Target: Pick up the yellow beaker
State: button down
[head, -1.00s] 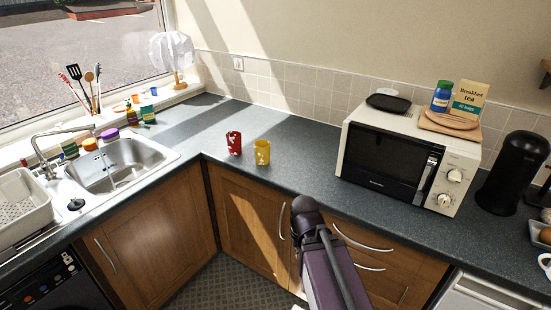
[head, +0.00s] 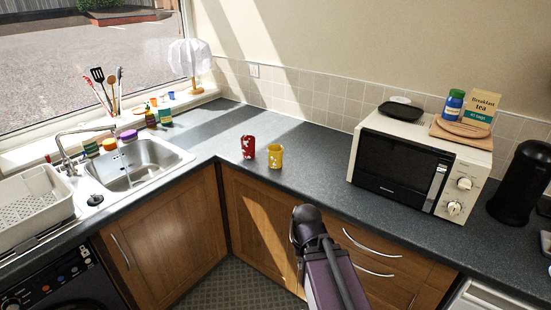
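The yellow beaker (head: 275,156) stands upright on the dark worktop near its front edge, just right of the corner. It has pale markings on its side. A red beaker (head: 248,147) with white markings stands close to its left, with a small gap between them. My arm reaches up from the bottom of the head view, in front of the wooden drawers and below the worktop edge. My gripper's fingers cannot be made out; they are hidden behind or beyond the arm. Nothing touches the yellow beaker.
A white microwave (head: 415,165) stands to the right, with a tea box (head: 481,106) and a blue jar on top. A black canister (head: 519,183) is at the far right. The sink (head: 135,165) is on the left. The worktop (head: 318,165) between the beakers and the microwave is clear.

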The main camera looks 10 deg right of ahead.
aim_at(275, 157)
jog(key=u, duration=0.05)
jog(key=i, duration=0.9)
jog(key=u, duration=0.05)
jog(key=k, duration=0.55)
jog(key=z, duration=1.7)
